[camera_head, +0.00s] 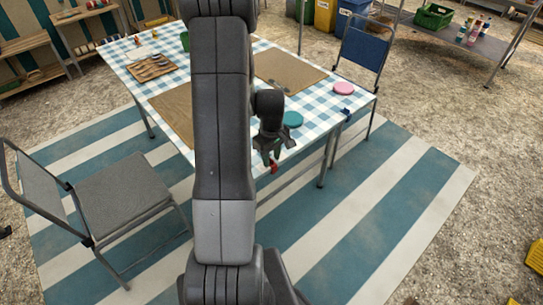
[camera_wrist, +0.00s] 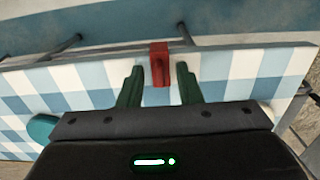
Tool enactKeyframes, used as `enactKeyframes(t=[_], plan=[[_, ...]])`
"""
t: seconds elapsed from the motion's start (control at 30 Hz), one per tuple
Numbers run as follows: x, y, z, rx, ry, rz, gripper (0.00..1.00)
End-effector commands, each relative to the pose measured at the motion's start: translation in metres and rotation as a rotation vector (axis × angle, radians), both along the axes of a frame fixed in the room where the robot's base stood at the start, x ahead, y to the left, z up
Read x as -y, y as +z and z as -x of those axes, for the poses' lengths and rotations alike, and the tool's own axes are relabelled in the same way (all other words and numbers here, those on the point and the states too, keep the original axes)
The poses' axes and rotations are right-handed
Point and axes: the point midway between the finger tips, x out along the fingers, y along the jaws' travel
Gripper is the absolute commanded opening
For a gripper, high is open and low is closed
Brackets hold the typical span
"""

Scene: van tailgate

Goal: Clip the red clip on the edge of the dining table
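The red clip (camera_wrist: 160,62) sits across the near edge of the dining table (camera_wrist: 240,70) in the wrist view, with part of it over the checked cloth. In the head view the red clip (camera_head: 274,168) shows as a small red spot at the table's front edge, just below my gripper (camera_head: 276,157). My gripper also shows in the wrist view (camera_wrist: 160,72). Its two green fingers are apart, one on each side of the clip, with a gap to it on both sides. How firmly the clip grips the edge cannot be told.
A blue clip (camera_head: 347,111) is on the table edge to the right. A teal disc (camera_head: 292,119) and a pink disc (camera_head: 343,88) lie on the cloth. A grey chair (camera_head: 132,197) stands at left, a blue chair (camera_head: 366,48) behind. The striped rug at right is clear.

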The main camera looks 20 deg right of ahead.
Motion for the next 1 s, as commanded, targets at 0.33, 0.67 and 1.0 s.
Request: enactKeyframes(t=[0.33,0.67,1.0], plan=[[0.0,0.013,-0.001,0.003,0.0,0.001,0.32],[0.0,0.081,-0.001,0.005,0.0,0.002,0.32],[0.0,0.133,-0.001,0.003,0.0,0.001,0.32]])
